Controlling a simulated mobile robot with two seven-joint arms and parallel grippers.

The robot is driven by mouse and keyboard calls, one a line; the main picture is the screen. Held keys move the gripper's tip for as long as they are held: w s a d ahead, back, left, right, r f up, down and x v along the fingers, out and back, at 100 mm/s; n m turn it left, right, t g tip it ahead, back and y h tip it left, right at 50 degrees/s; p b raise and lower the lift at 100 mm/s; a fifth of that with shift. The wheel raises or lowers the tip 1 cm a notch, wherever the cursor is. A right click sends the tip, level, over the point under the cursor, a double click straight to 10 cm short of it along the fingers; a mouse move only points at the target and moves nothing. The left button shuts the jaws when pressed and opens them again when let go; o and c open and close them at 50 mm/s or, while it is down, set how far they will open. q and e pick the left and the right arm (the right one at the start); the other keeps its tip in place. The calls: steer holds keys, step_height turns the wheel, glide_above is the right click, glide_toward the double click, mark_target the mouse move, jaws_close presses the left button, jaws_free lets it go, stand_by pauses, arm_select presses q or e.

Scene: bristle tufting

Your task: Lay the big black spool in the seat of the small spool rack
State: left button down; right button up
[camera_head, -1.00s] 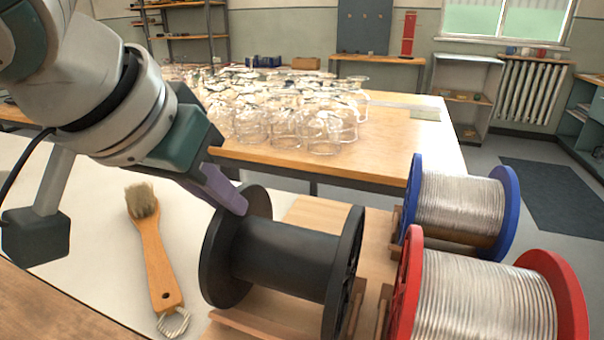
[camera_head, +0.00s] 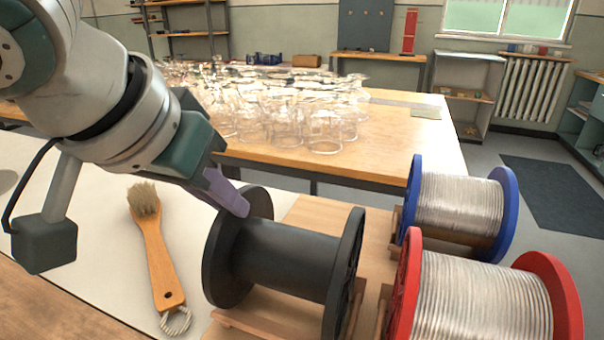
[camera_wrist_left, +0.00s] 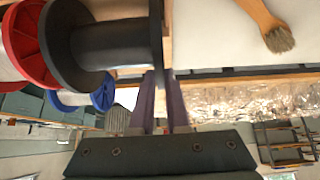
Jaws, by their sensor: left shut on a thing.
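The big black spool (camera_head: 285,260) lies on its side, with its two flanges at left and right, over the wooden rails of the small spool rack (camera_head: 357,300). Whether it rests fully on the rails is hard to tell, as its flanges hide the contact. My left gripper (camera_head: 232,200) is shut on the upper rim of the spool's left flange. In the left wrist view the black spool (camera_wrist_left: 110,45) shows with its flange edge between my left fingers (camera_wrist_left: 163,95). My right gripper is in neither view.
A blue-flanged spool (camera_head: 458,205) and a red-flanged spool (camera_head: 480,300) of silvery wire lie close on the right. A wooden brush (camera_head: 158,255) lies on the white tabletop (camera_head: 95,230) at left. Clear glassware (camera_head: 285,120) covers part of the table behind.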

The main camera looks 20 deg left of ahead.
arm_select(q)
steer(key=shift+f, duration=0.55)
stand_by(0.5)
steer(key=shift+c, duration=2.1)
jaws_free()
steer(key=shift+f, duration=0.15)
steer(key=shift+r+p, duration=3.55)
steer(key=shift+p, duration=0.8)
